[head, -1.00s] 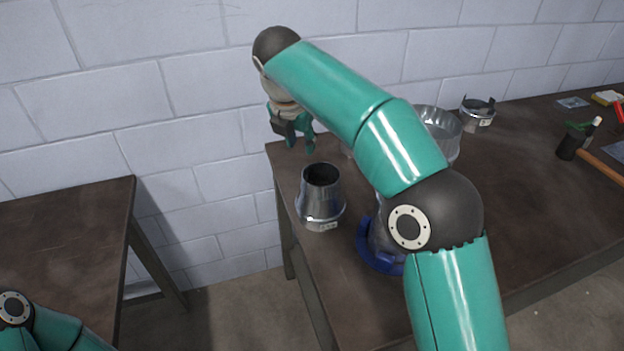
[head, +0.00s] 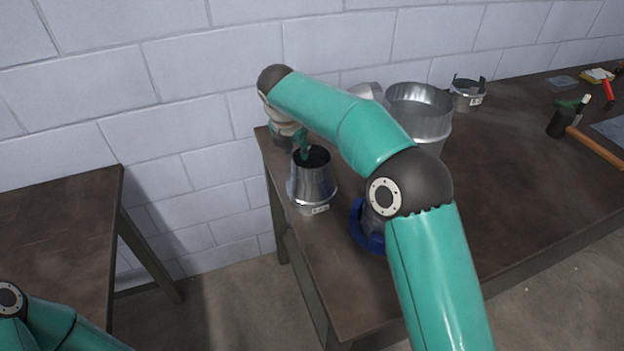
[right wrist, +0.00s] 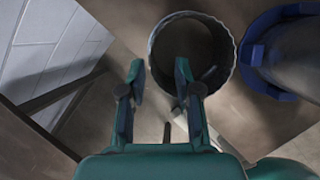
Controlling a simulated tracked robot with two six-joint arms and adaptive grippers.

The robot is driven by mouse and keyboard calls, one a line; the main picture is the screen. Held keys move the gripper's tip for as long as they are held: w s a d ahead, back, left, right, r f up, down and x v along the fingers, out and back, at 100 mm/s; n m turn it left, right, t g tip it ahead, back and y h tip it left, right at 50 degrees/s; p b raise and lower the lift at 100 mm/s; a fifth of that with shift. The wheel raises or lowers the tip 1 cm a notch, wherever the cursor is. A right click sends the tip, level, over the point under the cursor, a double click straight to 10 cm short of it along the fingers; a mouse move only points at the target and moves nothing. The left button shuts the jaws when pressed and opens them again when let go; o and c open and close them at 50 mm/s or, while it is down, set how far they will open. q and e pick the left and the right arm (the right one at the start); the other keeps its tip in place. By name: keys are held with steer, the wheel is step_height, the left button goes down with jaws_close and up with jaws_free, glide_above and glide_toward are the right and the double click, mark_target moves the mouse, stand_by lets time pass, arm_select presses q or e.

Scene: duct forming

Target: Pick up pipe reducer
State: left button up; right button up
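The pipe reducer (head: 312,188), a grey metal cone with a label at its base, stands upright near the left end of the right-hand table. In the right wrist view its round open rim (right wrist: 228,72) faces the camera. My right gripper (head: 296,142) is at the reducer's top, on its far left side. In the right wrist view the gripper (right wrist: 160,78) is open, one finger over the reducer's opening and the other outside its wall. Contact cannot be told. Only links of my left arm show at lower left; its gripper is out of view.
A blue ring-based object (head: 366,228) stands just right of the reducer, partly hidden by my right arm. A large metal duct (head: 420,118), a smaller collar (head: 467,95) and a hammer (head: 592,146) are farther right. Another table (head: 60,225) stands left across a gap.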

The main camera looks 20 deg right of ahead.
mark_target(297, 157)
steer(key=x, duration=0.4)
steer(key=shift+f, duration=0.2)
steer(key=shift+a, duration=0.1)
steer(key=shift+c, duration=0.3)
